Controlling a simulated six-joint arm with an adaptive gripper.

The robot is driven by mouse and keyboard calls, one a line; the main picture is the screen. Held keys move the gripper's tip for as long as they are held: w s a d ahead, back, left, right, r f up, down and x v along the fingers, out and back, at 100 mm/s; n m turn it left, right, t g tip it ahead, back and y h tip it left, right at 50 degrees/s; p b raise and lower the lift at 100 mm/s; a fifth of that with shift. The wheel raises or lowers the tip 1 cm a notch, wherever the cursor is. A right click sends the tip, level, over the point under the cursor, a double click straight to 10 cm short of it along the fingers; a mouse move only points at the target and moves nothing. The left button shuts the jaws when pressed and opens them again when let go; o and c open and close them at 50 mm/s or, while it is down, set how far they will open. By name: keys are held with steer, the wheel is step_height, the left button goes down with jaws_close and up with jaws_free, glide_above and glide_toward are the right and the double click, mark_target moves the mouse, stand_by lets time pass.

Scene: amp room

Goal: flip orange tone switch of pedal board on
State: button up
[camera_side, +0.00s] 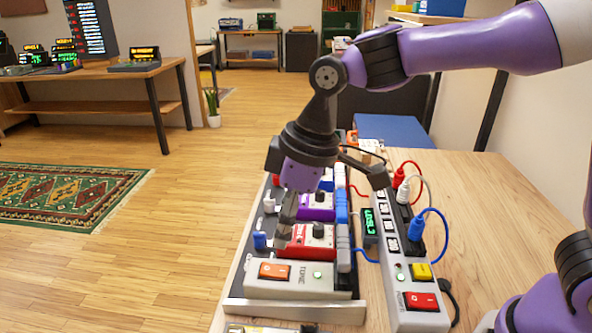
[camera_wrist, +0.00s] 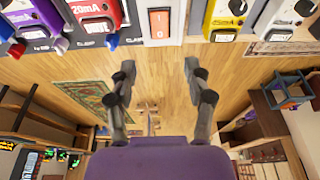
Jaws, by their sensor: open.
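The orange tone switch (camera_side: 274,271) is a rocker on the white box marked TONE (camera_side: 300,290), near the front end of the pedal board (camera_side: 340,310). A small green light shows on that box. In the wrist view the orange switch (camera_wrist: 158,24) is at the top centre, beyond my fingertips. I cannot tell which side of the rocker is pressed. My gripper (camera_side: 332,196) is open and empty above the board, behind the switch in the side view. In the wrist view my gripper (camera_wrist: 161,72) has its two fingers apart, with wooden floor seen between them.
A red pedal (camera_side: 305,240) and a purple pedal (camera_side: 318,206) sit behind the TONE box. A power strip (camera_side: 418,318) with red and yellow switches and plugged cables stands to the right. A yellow pedal (camera_wrist: 225,15) is beside the orange switch in the wrist view.

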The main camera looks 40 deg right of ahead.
steer(key=shift+v, duration=1.8)
steer(key=s+d+m+t+h, duration=0.2)
steer(key=s+d+m, duration=0.7)
steer(key=d, duration=0.6)
steer(key=shift+s+d+f+t, duration=0.25)
steer(key=shift+s+f+t, duration=0.3)
steer(key=shift+t, duration=0.15)
